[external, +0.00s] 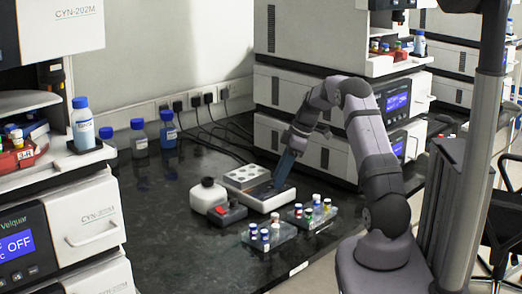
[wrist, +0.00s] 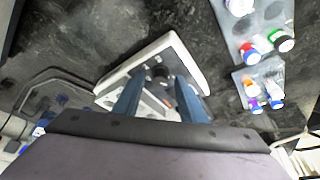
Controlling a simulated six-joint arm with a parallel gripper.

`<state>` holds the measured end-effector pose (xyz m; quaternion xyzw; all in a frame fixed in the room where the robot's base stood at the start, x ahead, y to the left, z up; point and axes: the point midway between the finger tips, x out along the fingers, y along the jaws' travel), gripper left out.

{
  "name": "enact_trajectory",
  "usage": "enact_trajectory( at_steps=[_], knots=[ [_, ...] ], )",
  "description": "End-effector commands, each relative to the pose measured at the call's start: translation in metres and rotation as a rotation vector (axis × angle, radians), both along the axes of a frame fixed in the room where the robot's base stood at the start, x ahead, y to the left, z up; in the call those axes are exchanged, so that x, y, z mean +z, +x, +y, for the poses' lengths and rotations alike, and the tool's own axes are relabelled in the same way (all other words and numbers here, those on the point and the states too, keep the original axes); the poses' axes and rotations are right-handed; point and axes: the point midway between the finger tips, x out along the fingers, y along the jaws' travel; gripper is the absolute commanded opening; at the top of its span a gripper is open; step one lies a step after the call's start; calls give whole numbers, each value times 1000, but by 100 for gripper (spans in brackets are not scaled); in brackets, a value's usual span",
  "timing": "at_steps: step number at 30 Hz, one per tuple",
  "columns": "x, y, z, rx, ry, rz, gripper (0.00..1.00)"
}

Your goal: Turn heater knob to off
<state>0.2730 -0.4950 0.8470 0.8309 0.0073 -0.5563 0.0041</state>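The heater (external: 265,201) is a low white box with a dark front panel and a block of round wells at its back. It also shows in the wrist view (wrist: 184,54), where a dark round knob (wrist: 160,72) sits on the panel near a small orange mark. My gripper (external: 277,186) points down over the panel with its blue fingers. In the wrist view my gripper (wrist: 159,80) is open, and the knob appears between the two fingertips. I cannot tell whether the fingers touch it, or which way the knob points.
Two racks of capped vials (external: 312,223) (external: 268,244) stand in front of the heater. The dark bench at left is clear.

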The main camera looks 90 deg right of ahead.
Motion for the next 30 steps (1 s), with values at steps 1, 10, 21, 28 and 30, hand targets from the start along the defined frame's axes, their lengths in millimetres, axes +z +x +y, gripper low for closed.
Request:
enact_trajectory(
  at_steps=[1,10,21,28,30],
  knots=[
    [0,0,0,0,-1,-1,38],
    [7,-2,-1,-2,-5,-2,38],
    [51,-21,-1,-2,-3,-1,38],
    [66,-27,-1,-1,-1,0,38],
    [68,-28,-1,-1,0,0,38]
  ],
)
